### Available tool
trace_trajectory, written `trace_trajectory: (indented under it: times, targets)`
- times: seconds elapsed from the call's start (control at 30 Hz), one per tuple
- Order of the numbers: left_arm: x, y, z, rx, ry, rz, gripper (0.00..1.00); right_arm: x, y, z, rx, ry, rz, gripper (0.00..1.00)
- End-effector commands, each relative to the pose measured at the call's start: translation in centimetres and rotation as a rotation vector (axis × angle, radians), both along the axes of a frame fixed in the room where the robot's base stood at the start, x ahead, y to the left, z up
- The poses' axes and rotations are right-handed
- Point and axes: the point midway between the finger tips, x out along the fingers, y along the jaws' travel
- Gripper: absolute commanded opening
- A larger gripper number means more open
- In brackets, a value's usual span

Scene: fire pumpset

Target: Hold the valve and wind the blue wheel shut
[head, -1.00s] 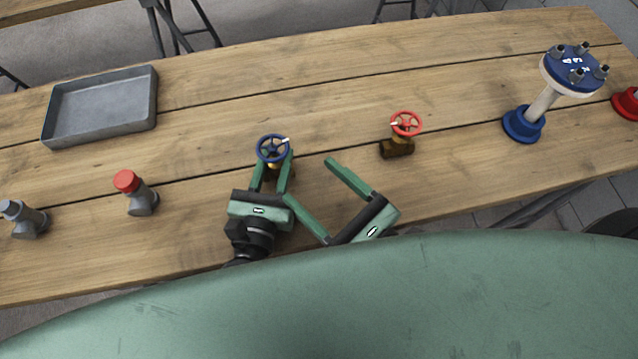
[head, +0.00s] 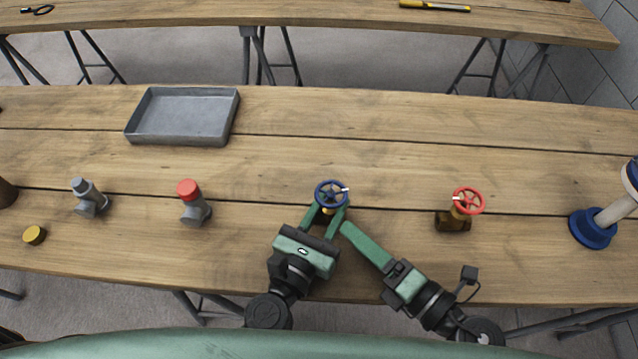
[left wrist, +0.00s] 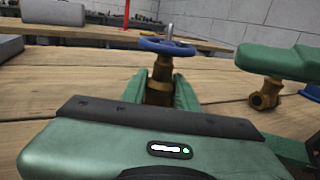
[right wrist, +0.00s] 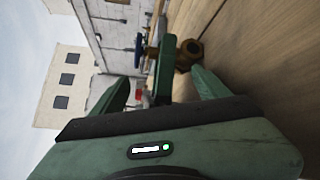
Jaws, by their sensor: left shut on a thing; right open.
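The brass valve with the blue wheel (head: 331,194) stands upright on the near table. My left gripper (head: 325,217) is shut on its brass body, below the wheel. In the left wrist view the brass body (left wrist: 160,78) shows between the two green fingers, with the wheel clear above them. My right gripper (head: 346,230) is open and empty, just right of the valve. Its fingers overlap in the head view, pointing at the valve. In the right wrist view, the blue wheel (right wrist: 138,50) lies beyond the fingertips, and my left gripper's finger partly covers the valve.
A brass valve with a red wheel (head: 467,201) stands to the right. A grey fitting with a red cap (head: 188,190), another grey fitting (head: 88,203) and a yellow disc (head: 34,235) are left. A grey tray (head: 182,141) lies behind. The wood between them is free.

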Motion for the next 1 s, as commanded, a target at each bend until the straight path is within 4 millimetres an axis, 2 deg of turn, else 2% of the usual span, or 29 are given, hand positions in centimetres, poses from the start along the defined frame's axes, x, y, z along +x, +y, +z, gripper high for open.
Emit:
trace_trajectory:
  times: [0.27, 0.4, 0.6, 0.8, 1.0]
  targets:
    - [0.0, 0.0, 0.0, 0.000, 0.000, 0.000, 0.00, 1.4, -0.5, 0.2, 0.503, 0.576, 0.055, 0.75]
    - [0.0, 0.0, 0.0, 0.000, 0.000, 0.000, 0.00, 2.1, -1.0, 1.0, 0.742, 0.877, 0.077, 0.75]
    - [0.0, 0.0, 0.0, 0.000, 0.000, 0.000, 0.00, 3.0, -1.8, 2.5, 1.014, 1.246, 0.097, 0.75]
    - [0.0, 0.0, 0.0, 0.000, 0.000, 0.000, 0.00, 3.5, -2.2, 3.3, 1.157, 1.450, 0.101, 0.75]
    - [0.0, 0.0, 0.0, 0.000, 0.000, 0.000, 0.00, 4.1, -1.4, 3.5, 1.188, 1.495, 0.103, 0.75]
